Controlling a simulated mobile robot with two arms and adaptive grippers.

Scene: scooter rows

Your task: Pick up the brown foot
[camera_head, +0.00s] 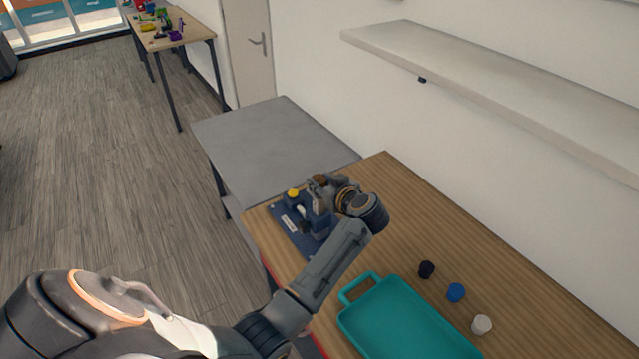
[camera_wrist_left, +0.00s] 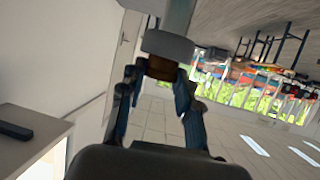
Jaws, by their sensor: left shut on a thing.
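The brown foot (camera_head: 320,180) shows in small part in the head view, at the tip of my left gripper (camera_head: 328,188). In the left wrist view the brown foot (camera_wrist_left: 163,68) sits between the two fingers of the left gripper (camera_wrist_left: 160,82), which are shut on it. A grey cylindrical part (camera_wrist_left: 167,45) lies right against the brown foot there; I cannot tell whether they are joined. The gripper is above a dark blue fixture (camera_head: 283,229) at the left end of the wooden table, partly hiding it. My right gripper is not in view.
On the wooden table (camera_head: 400,215) stand a teal tray (camera_head: 350,290), a black foot (camera_head: 427,269), a blue foot (camera_head: 456,292) and a white foot (camera_head: 481,324). A yellow piece (camera_head: 294,193) is at the fixture. A grey table (camera_head: 262,140) adjoins; a shelf (camera_head: 480,85) hangs above.

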